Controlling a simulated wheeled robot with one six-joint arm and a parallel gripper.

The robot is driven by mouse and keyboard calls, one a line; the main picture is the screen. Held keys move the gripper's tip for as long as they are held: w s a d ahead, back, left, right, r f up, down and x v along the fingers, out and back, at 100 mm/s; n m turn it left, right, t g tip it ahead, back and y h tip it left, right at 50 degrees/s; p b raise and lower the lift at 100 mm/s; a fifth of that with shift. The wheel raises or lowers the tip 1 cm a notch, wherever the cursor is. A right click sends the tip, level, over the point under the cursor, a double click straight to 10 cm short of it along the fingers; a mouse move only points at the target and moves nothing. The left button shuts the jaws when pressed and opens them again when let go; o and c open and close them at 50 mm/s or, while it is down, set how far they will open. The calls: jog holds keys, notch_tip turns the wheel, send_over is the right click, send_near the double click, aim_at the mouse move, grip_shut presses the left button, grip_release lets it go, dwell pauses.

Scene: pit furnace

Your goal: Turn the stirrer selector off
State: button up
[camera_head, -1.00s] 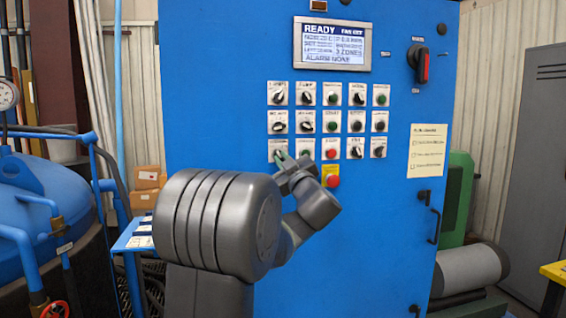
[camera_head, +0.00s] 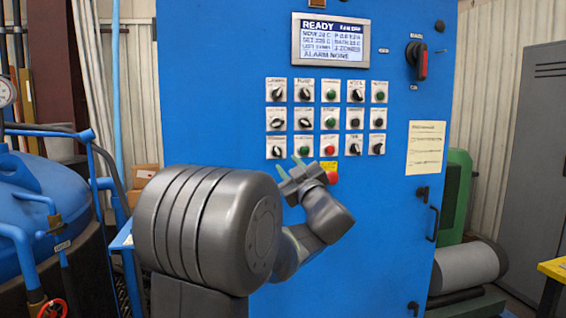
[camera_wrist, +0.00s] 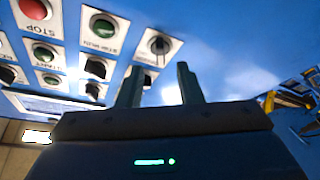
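The blue control panel (camera_head: 232,110) carries rows of small selectors and buttons; their labels are too blurred to tell which is the stirrer's. The bottom-left selector (camera_head: 277,152), a black knob on a white plate, is closest to my gripper (camera_head: 289,163). In the wrist view this selector (camera_wrist: 158,45) sits just beyond my fingertips (camera_wrist: 160,82), its knob pointing roughly up and down in that picture. My gripper is open, its two fingers apart with nothing between them. It is below and in front of the selector, apparently not touching it.
A green button (camera_head: 304,146) and a red button (camera_head: 328,145) are to the selector's right. A red emergency button (camera_head: 331,178) on a yellow plate is close beside my gripper. The screen (camera_head: 331,39) reads READY and ALARM NONE. A rotary switch (camera_head: 417,62) is at upper right.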

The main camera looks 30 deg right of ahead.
aim_at(279, 155)
jog(key=v, duration=0.8)
jog(key=shift+s+b, duration=0.15)
jog(key=shift+b, duration=0.15)
jog(key=p+x, duration=0.1)
jog(key=x, duration=1.3)
jog(key=shift+f, duration=0.1)
jog(key=shift+s, duration=0.1)
